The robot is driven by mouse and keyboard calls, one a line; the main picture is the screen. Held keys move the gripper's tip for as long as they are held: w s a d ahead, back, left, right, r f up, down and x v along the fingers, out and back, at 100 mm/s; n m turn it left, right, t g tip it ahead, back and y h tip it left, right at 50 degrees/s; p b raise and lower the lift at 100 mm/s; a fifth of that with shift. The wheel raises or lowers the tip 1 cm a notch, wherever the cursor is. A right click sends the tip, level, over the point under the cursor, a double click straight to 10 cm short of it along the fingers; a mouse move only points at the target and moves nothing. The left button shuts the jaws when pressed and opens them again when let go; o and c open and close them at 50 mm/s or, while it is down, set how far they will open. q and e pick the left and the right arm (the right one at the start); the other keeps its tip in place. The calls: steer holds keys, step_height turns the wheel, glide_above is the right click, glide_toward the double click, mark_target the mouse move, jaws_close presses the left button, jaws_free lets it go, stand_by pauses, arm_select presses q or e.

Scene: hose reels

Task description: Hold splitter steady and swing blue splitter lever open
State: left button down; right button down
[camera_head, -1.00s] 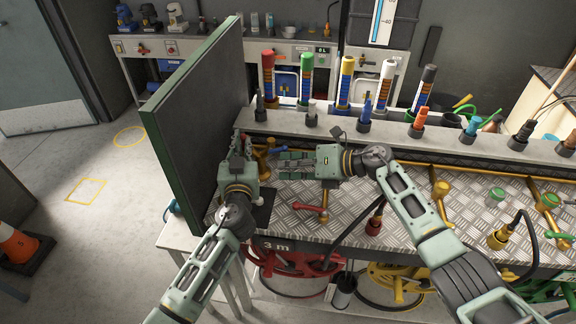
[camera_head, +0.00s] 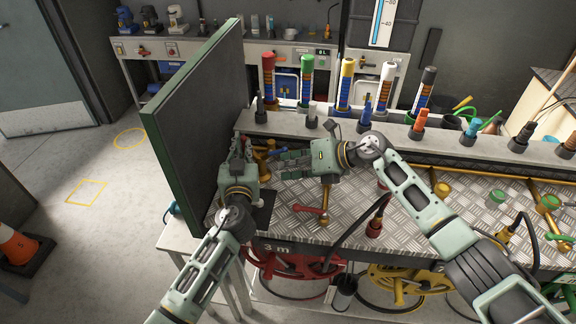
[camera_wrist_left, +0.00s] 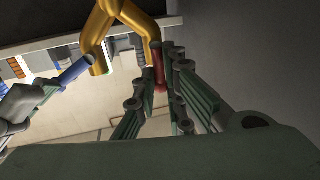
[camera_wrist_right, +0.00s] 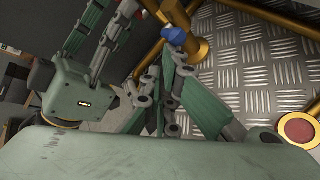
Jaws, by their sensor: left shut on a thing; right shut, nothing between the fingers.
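The brass splitter (camera_head: 262,157) stands at the left end of the metal bench, beside the dark upright panel. In the left wrist view its forked brass body (camera_wrist_left: 124,18) has a blue lever (camera_wrist_left: 75,70) on the left branch and a red part (camera_wrist_left: 157,66) on the right one. My left gripper (camera_head: 240,148) is shut on the splitter at the red part, which shows between its fingers. My right gripper (camera_head: 285,160) is shut and empty just right of the splitter. In the right wrist view its fingertips (camera_wrist_right: 165,65) are close to the blue lever (camera_wrist_right: 175,37); contact cannot be told.
The green-edged panel (camera_head: 195,110) stands close left of my left gripper. A red-handled brass valve (camera_head: 312,211) lies in front of my right gripper. A ledge with nozzles (camera_head: 312,122) runs behind. Hose reels (camera_head: 290,270) hang below the bench.

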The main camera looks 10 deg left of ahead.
steer(key=shift+r, duration=0.25)
steer(key=shift+w+a+r+n+h, duration=0.15)
steer(key=shift+a+r+h, duration=0.4)
steer(key=shift+h, duration=0.45)
steer(key=shift+s+a+r+n+h, duration=0.1)
steer(key=shift+a+r+h, duration=0.2)
steer(key=shift+r+h, duration=0.55)
steer(key=shift+w+a+r+n+h, duration=0.15)
steer(key=shift+a+r+h, duration=0.3)
steer(key=shift+h, duration=0.7)
steer(key=shift+s, duration=0.1)
steer(key=shift+r, duration=0.7)
